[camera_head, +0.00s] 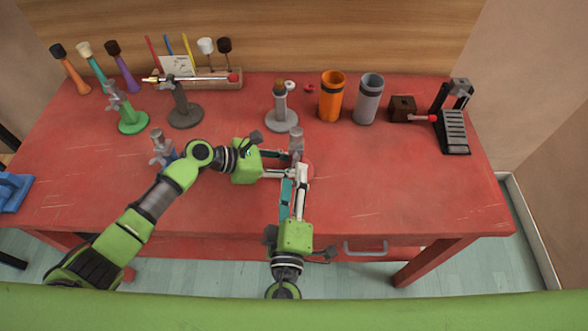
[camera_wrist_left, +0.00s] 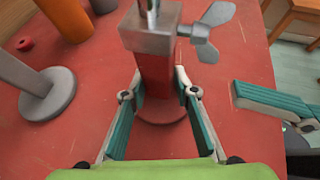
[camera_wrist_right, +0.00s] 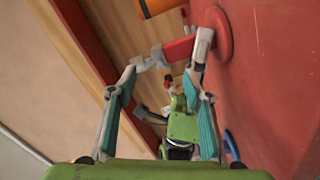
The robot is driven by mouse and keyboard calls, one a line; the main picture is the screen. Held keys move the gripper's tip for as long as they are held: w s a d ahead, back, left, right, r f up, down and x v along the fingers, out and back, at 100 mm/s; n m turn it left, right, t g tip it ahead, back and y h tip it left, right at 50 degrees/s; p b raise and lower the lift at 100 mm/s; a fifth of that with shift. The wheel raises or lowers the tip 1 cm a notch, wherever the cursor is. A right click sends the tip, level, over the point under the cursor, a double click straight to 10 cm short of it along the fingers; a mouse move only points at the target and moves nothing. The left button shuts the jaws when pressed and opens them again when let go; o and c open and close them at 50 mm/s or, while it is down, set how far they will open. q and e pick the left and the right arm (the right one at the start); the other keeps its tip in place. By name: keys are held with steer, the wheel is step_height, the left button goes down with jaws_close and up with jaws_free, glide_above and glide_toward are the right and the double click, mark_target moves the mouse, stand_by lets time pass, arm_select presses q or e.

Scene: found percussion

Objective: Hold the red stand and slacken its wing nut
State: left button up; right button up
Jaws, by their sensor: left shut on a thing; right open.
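The red stand (camera_wrist_left: 158,75) is upright, with a grey metal head (camera_wrist_left: 150,30) and a grey wing nut (camera_wrist_left: 212,32) on the head's right side in the left wrist view. My left gripper (camera_wrist_left: 158,94) is shut on the red post below the head. In the head view the stand's red base (camera_head: 310,168) is mostly hidden by the grippers. My right gripper (camera_head: 294,178) is open and empty at the stand's near side. In the right wrist view the red stand (camera_wrist_right: 180,49) lies just beyond the open fingers. I cannot tell whether they touch it.
A grey stand (camera_head: 282,118) is close behind, with an orange cup (camera_head: 331,98) and grey cup (camera_head: 368,100) to its right. Blue (camera_head: 163,150), green (camera_head: 132,121) and dark (camera_head: 185,112) stands are left. The red table (camera_head: 410,190) is clear at the front right.

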arm_select(q)
steer(key=shift+c, duration=0.8)
arm_select(e)
steer(key=s, duration=0.8)
steer(key=shift+s+a, duration=0.25)
steer(key=shift+s, duration=0.05)
arm_select(q)
steer(key=o, duration=0.9)
